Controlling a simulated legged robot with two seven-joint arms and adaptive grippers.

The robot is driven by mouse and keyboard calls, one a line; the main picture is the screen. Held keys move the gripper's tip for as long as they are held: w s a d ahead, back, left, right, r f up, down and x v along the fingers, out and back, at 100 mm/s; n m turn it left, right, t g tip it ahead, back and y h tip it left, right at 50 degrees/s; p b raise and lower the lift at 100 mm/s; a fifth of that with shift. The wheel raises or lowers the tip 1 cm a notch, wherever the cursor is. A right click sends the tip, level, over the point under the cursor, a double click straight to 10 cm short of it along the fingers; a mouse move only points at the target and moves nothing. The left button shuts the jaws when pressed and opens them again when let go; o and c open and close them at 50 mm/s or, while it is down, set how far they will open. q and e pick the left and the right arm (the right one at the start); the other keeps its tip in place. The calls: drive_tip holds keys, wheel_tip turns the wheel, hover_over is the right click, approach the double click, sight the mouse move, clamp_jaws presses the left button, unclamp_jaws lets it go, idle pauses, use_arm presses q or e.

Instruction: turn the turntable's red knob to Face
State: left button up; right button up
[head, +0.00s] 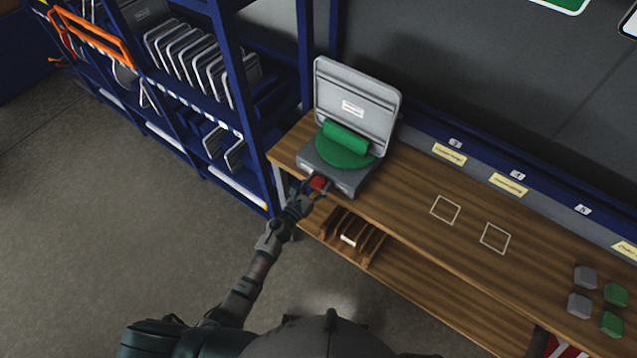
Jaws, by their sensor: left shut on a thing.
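The turntable (310,156) is a grey box with a green round top (345,154), at the left end of the wooden bench. A grey square sign (357,84) stands upright on it, its back with a small white label toward me. The red knob (319,182) is on the turntable's front side. My left gripper (313,188) is at the knob and shut on it, hiding part of it. The marks around the knob are too small to read. My right gripper is not in view.
The wooden bench (400,195) has two white square outlines and clear room right of the turntable. Grey and green blocks (585,277) lie at its right end. A blue rack (225,90) with sign plates stands left. A wooden slotted holder (350,238) is below the bench top.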

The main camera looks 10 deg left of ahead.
use_arm(q)
drive_tip(key=shift+a+n, duration=0.2)
drive_tip(key=shift+n, duration=3.1)
drive_tip(key=o, duration=1.2)
drive_tip(key=shift+w+f, duration=0.1)
drive_tip(key=shift+c, duration=0.2)
drive_tip(key=v, duration=1.2)
drive_tip(key=shift+f, duration=0.15)
